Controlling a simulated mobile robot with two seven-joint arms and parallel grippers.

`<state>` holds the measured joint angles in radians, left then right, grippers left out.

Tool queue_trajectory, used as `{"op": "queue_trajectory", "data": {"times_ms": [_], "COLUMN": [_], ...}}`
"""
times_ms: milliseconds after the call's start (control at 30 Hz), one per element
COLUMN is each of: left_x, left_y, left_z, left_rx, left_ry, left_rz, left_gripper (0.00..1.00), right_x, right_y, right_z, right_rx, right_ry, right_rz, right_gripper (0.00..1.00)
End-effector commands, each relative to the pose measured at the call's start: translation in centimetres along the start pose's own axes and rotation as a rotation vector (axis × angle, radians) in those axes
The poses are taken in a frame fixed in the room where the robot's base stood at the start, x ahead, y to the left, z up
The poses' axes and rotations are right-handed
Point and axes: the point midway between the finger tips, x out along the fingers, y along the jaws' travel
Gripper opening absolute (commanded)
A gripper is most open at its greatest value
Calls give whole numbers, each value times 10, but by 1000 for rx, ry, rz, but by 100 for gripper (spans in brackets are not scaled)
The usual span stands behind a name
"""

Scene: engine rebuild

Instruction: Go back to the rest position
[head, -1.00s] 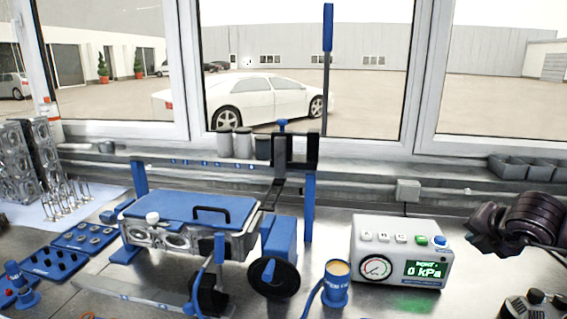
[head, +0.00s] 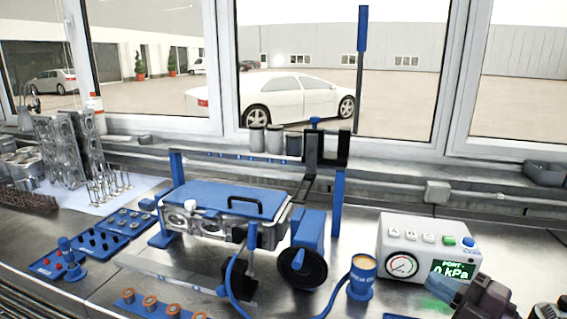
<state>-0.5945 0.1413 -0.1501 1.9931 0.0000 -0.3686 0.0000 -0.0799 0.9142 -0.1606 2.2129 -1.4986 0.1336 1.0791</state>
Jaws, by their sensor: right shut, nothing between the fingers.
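My right gripper (head: 450,292) is at the lower right of the head view, in front of the pressure tester, and partly covers its lower right corner. It is shut and empty. My left gripper is not in view. A cylinder head (head: 183,222) sits in a blue clamping fixture under a blue cover plate (head: 215,198) with a black handle. The white pressure tester (head: 408,228) stands to the right, with a round gauge and a display reading 0 kPa.
A blue cup-like holder (head: 361,280) with a hose stands between fixture and tester. Blue trays (head: 95,243) of small parts lie at the left, and a tray with copper-coloured rings (head: 150,303) at the front. A tall blue-handled lever (head: 361,30) rises behind the fixture.

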Motion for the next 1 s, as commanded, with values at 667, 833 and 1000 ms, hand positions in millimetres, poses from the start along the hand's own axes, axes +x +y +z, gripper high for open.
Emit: {"op": "queue_trajectory", "data": {"times_ms": [667, 833, 1000], "left_x": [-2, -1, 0], "left_y": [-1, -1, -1], "left_z": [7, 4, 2], "left_rx": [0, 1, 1], "left_ry": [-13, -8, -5], "left_rz": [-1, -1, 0], "left_gripper": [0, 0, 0], "right_x": [-144, -173, -188], "right_y": [-113, -167, -198], "right_z": [35, 5, -26], "right_rx": [874, 1060, 1182], "right_ry": [-1172, -1400, -1507], "right_rz": [387, 185, 7], "right_gripper": [0, 0, 0]}}
